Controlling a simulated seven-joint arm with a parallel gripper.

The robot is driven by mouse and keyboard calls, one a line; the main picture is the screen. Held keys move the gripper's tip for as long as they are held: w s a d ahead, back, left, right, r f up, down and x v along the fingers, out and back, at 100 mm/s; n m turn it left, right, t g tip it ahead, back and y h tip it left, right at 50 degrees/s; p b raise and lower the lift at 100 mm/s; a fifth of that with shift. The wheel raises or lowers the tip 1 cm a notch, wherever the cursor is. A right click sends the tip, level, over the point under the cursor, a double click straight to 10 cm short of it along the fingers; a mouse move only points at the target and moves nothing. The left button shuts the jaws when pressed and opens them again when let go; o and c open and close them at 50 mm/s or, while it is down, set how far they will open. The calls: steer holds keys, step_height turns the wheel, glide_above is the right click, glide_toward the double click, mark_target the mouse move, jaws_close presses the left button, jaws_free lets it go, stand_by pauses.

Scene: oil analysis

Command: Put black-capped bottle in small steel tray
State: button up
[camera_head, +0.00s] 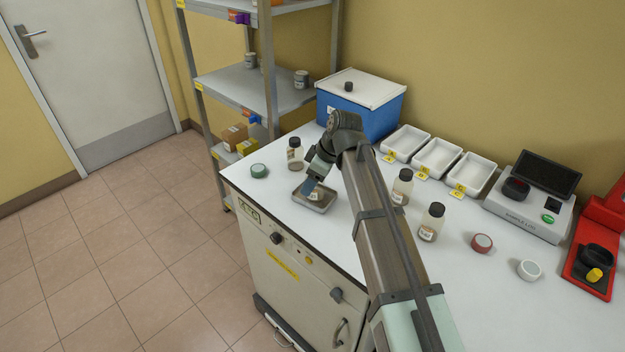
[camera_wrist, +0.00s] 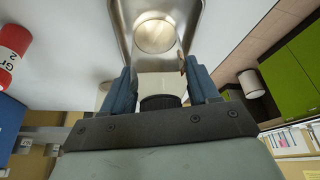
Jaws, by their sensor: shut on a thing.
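The small steel tray (camera_head: 326,208) sits near the front left edge of the white bench top. My gripper (camera_head: 318,180) is over it, pointing down, and is shut on a bottle (camera_head: 315,195). In the wrist view, the bottle's black cap (camera_wrist: 160,102) and pale body (camera_wrist: 160,82) sit between the blue fingers (camera_wrist: 163,88). The steel tray (camera_wrist: 190,18) lies beyond, with a round pale shape inside its outline that looks like the bottle's base. I cannot tell whether the base touches the tray floor.
Other black-capped bottles stand behind the tray (camera_head: 295,155) and to its right (camera_head: 402,188) (camera_head: 432,222). A green-topped container (camera_head: 259,170) is left. White trays (camera_head: 437,158), a blue box (camera_head: 360,108) and a scale (camera_head: 530,205) stand farther back.

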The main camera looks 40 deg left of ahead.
steer(key=shift+f, duration=0.1)
steer(key=o, duration=1.1)
steer(key=v, duration=1.2)
